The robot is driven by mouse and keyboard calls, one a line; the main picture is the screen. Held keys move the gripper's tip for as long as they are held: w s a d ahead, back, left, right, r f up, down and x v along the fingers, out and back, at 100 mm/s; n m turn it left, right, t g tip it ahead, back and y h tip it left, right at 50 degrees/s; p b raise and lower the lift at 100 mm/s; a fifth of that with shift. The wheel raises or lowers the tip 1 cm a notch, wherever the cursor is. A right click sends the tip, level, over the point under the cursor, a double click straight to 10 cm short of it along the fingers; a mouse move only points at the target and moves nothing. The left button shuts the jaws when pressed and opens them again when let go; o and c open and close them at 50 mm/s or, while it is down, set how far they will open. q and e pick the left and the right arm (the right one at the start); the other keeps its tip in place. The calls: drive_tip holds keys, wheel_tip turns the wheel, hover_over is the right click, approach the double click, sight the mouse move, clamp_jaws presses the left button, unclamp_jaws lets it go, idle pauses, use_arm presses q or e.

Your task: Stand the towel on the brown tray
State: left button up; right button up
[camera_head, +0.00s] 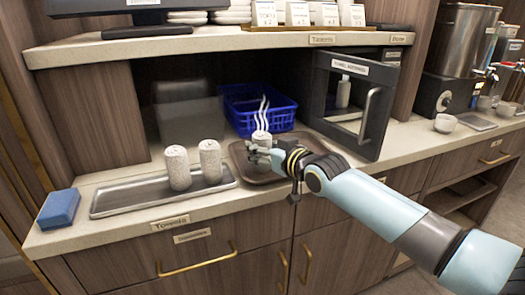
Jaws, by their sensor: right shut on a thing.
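My right gripper (266,155) is shut on a rolled white towel (262,139), which is upright with pale wavy steam lines above it. The gripper and towel are over the brown tray (241,168), at its left-middle part. The gripper hides the towel's lower end, so I cannot tell whether it touches the tray. Two more rolled towels stand upright on a long silver tray (130,196), one on the left (178,168) and one on the right (210,160). My left gripper is not in view.
A blue basket (258,108) stands behind the brown tray. A dark cabinet with an open door (350,102) is at its right. A blue block (58,208) lies at the counter's left end. A shelf (215,42) overhangs the counter. White cups (445,123) stand far right.

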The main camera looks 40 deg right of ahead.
drive_tip(key=shift+f, duration=0.2)
drive_tip(key=o, duration=1.2)
drive_tip(key=shift+c, duration=0.2)
drive_tip(key=shift+r, duration=0.1)
